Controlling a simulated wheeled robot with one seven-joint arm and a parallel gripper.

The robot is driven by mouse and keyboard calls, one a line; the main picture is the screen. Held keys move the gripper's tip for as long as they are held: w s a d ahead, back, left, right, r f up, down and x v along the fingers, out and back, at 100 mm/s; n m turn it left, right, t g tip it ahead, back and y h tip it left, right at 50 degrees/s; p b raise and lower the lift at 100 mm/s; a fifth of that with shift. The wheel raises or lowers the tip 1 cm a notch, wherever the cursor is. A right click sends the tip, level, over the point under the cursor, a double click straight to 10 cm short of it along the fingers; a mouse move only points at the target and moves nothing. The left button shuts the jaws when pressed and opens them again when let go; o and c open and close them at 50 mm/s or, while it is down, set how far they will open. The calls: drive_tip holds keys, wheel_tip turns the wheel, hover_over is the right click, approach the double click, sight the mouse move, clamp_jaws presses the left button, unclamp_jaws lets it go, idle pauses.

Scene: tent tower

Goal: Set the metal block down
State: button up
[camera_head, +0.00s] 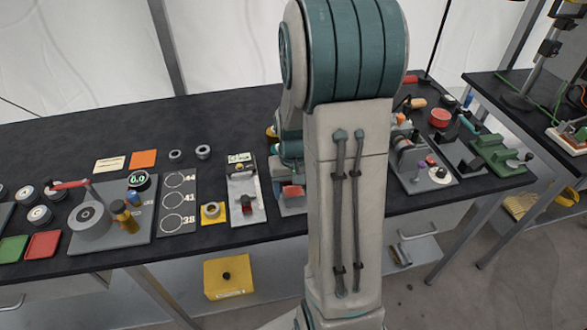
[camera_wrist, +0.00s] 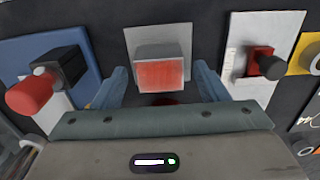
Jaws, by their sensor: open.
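The metal block (camera_wrist: 162,52) stands on a light grey square plate (camera_wrist: 131,38) in the wrist view. Its near face is red and its top is bare grey. My gripper (camera_wrist: 160,76) is open, with one blue-grey finger on each side of the block and a visible gap to each side. In the head view the red face of the block (camera_head: 292,191) shows just below my gripper, beside my arm. My fingertips are hard to make out there, and my arm hides part of the bench behind.
A white panel with a red-and-black knob (camera_wrist: 262,62) stands to the right of the plate in the wrist view. A black clamp with a red handle (camera_wrist: 32,95) stands to the left on a blue plate. Bare dark bench separates them.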

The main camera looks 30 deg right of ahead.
sight(294, 191)
wheel_tip(294, 191, up, 10)
drive_tip(key=s+a+r+n+t, duration=0.3)
drive_tip(key=s+a+r, duration=0.2)
drive_tip(key=s+a, duration=0.7)
drive_tip(key=shift+s, duration=0.45)
idle(0.7)
